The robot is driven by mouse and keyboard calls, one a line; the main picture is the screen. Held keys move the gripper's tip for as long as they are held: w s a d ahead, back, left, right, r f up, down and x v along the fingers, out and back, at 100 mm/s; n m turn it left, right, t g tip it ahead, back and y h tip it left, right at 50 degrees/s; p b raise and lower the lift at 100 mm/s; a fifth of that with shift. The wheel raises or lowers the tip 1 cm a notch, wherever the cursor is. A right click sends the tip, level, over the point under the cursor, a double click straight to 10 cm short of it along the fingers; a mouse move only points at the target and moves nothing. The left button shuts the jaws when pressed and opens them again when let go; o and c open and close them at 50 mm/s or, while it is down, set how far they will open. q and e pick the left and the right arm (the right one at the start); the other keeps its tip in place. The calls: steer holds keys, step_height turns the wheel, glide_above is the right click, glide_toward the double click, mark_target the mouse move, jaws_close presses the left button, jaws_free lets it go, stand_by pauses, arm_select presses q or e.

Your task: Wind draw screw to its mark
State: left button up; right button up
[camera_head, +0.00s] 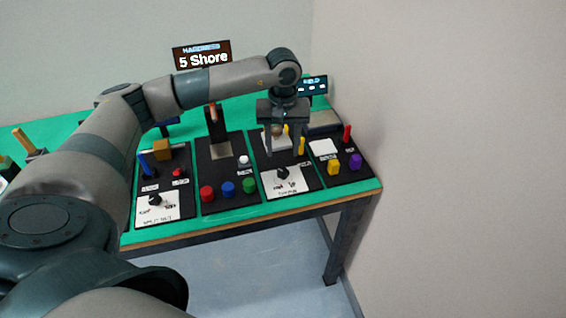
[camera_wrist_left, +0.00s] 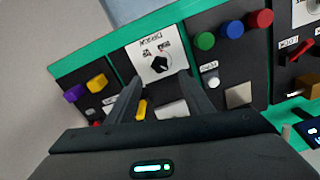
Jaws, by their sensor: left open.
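The draw screw appears to be the black knob (camera_head: 283,173) on a white label plate (camera_head: 296,183) at the front of a dark panel. Marks are printed around the knob, too small to read surely. In the left wrist view the knob (camera_wrist_left: 160,63) shows upside down, just beyond and between the fingertips. My left gripper (camera_head: 282,153) is open and empty, pointing down over this panel, behind the knob in the head view. Its two fingers also show in the left wrist view (camera_wrist_left: 162,84). I cannot tell that anything touches the knob. My right gripper is not in view.
Neighbouring panels carry red (camera_head: 207,192), blue (camera_head: 228,188) and green (camera_head: 249,185) buttons, a yellow block (camera_head: 333,167) and a purple block (camera_head: 355,161). Another black knob (camera_head: 155,200) sits further left. A sign (camera_head: 203,57) reads "5 Shore". A wall borders the table (camera_head: 350,190) at right.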

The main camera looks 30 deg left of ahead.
mark_target(283, 171)
arm_select(q)
step_height(283, 171, down, 8)
steer(key=shift+f+p, duration=0.15)
steer(key=shift+p, duration=1)
steer(key=c, duration=1)
